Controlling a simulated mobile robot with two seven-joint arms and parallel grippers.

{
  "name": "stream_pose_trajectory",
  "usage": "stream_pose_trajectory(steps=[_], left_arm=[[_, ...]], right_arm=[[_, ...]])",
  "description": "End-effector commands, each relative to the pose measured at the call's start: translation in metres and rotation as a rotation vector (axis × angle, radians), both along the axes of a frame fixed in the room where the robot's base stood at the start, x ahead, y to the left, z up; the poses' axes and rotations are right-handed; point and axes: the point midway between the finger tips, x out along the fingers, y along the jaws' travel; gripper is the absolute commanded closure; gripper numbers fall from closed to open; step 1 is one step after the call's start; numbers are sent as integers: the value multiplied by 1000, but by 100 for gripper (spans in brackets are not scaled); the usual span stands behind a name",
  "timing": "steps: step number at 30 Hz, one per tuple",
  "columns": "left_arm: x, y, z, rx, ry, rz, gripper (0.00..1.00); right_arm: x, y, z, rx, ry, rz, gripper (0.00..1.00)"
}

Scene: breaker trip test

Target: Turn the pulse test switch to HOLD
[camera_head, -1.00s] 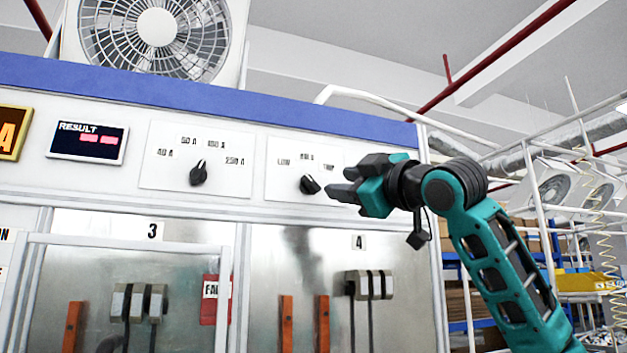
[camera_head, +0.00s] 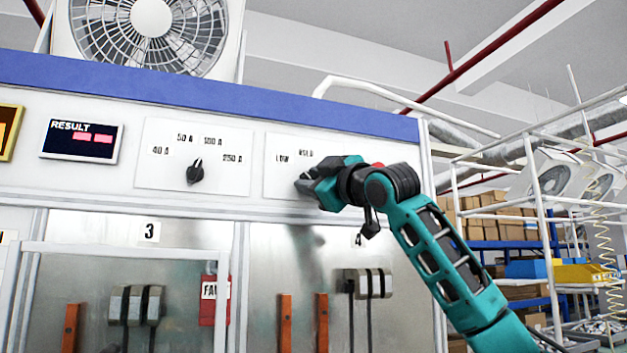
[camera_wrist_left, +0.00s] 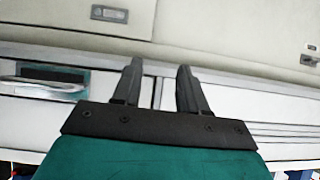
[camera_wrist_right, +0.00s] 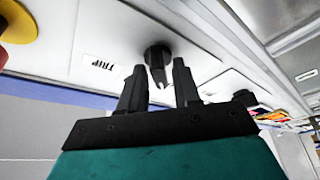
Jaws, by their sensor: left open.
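The pulse test switch is a black knob (camera_wrist_right: 157,54) on a white panel (camera_head: 275,187) labelled LOW and HOLD in the head view; the right wrist view shows its TRIP label (camera_wrist_right: 99,62). In the head view my right gripper (camera_head: 303,187) is at the knob and hides most of it. In the right wrist view the open fingers (camera_wrist_right: 156,75) stand on either side of the knob, with a gap showing around its grip bar. Which label the knob points to is unclear. My left gripper (camera_wrist_left: 158,75) is open and empty, seen only in the left wrist view.
Left of the switch sits a similar current selector knob (camera_head: 195,173) and the RESULT display (camera_head: 82,140). Below are metal bays with orange bars (camera_head: 285,320) and a red tag (camera_head: 208,300). Shelves with boxes (camera_head: 495,222) stand at right.

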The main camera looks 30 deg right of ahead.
Motion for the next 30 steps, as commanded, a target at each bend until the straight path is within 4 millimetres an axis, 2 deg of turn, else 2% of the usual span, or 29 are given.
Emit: stream_pose_trajectory(steps=[1,10,20,30], left_arm=[[1,0,0,0,-2,-1,57],[3,0,2,1,-7,0,57],[3,0,0,0,-7,-1,57],[1,0,-11,0,-3,-1,57]], right_arm=[[0,0,0,0,0,0,73],[0,0,0,0,0,0,100],[0,1,-1,19,-4,0,100],[0,2,-3,204,-48,4,100]])
